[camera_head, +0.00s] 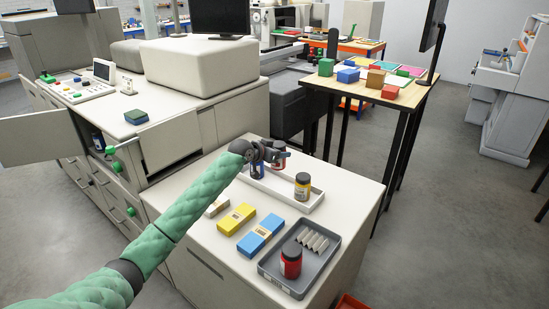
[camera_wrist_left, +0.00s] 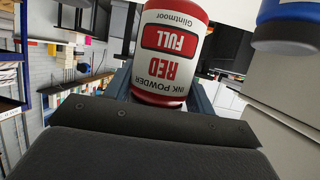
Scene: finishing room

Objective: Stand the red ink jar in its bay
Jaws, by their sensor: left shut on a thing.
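My left gripper (camera_head: 274,154) is shut on a red ink jar (camera_head: 279,160) over the far end of the white rack (camera_head: 272,195) on the cabinet top. The gripper hides much of the jar in the head view. In the left wrist view the jar (camera_wrist_left: 168,50) fills the jaws, its white label reading RED and FULL. I cannot tell whether its base touches the rack. A blue jar (camera_head: 257,171) stands in the rack close beside it, also seen in the left wrist view (camera_wrist_left: 287,30). A yellow jar (camera_head: 302,187) stands at the rack's near right end.
A grey tray (camera_head: 268,271) in front holds another red jar (camera_head: 291,262) and several pale pieces (camera_head: 312,240). A yellow pack (camera_head: 236,218) and a blue pack (camera_head: 261,235) lie left of it. A table (camera_head: 345,82) with coloured blocks stands behind.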

